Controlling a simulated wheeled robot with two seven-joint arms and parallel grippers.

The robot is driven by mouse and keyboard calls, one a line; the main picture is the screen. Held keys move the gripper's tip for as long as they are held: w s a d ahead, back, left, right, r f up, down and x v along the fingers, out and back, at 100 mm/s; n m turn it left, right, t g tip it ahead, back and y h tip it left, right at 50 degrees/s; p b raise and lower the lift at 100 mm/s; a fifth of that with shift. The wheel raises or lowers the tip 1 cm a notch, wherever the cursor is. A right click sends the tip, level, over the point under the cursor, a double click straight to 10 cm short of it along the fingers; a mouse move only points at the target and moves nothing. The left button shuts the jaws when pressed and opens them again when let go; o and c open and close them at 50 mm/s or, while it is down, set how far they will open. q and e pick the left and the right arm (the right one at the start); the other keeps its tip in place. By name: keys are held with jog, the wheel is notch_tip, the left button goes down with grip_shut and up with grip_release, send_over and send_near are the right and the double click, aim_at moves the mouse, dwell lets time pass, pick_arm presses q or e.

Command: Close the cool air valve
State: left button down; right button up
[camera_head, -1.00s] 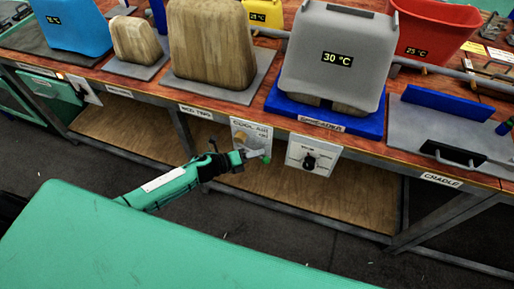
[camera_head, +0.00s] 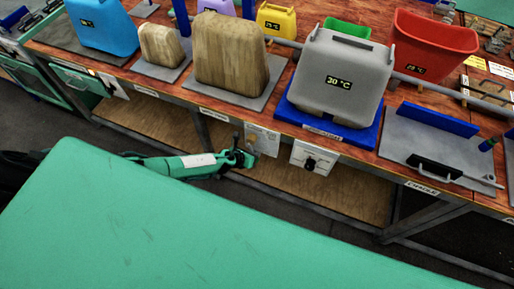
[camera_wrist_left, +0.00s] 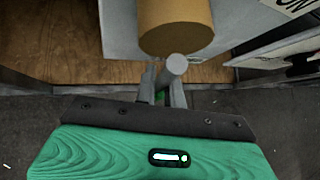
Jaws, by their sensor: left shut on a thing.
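The cool air valve's white panel (camera_head: 262,140) hangs under the front edge of the bench. In the left wrist view, the valve's brass-coloured round body (camera_wrist_left: 175,25) is just beyond my fingers, and a grey rod-like valve handle (camera_wrist_left: 174,64) juts out below it. My left gripper (camera_head: 246,157) is at the panel's lower left in the head view. In the wrist view its fingers (camera_wrist_left: 163,88) are shut on the handle. The exact contact is partly hidden by the handle's end. My right gripper is not in view.
A second white panel with a black knob (camera_head: 311,163) is just right of the valve. The bench (camera_head: 280,75) above carries a grey 30 °C container (camera_head: 338,85) on a blue base and wooden blocks. A wooden lower shelf (camera_head: 330,195) lies behind and below the panels.

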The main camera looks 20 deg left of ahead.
pick_arm(q)
jog(key=shift+w+a+m+y+p, duration=0.1)
jog(key=shift+a+m+y+p, duration=0.75)
jog(key=shift+p, duration=1.2)
jog(key=shift+a+y, duration=0.15)
jog(key=shift+y, duration=0.2)
jog(key=c, duration=1.5)
grip_release()
jog(key=shift+f, duration=0.1)
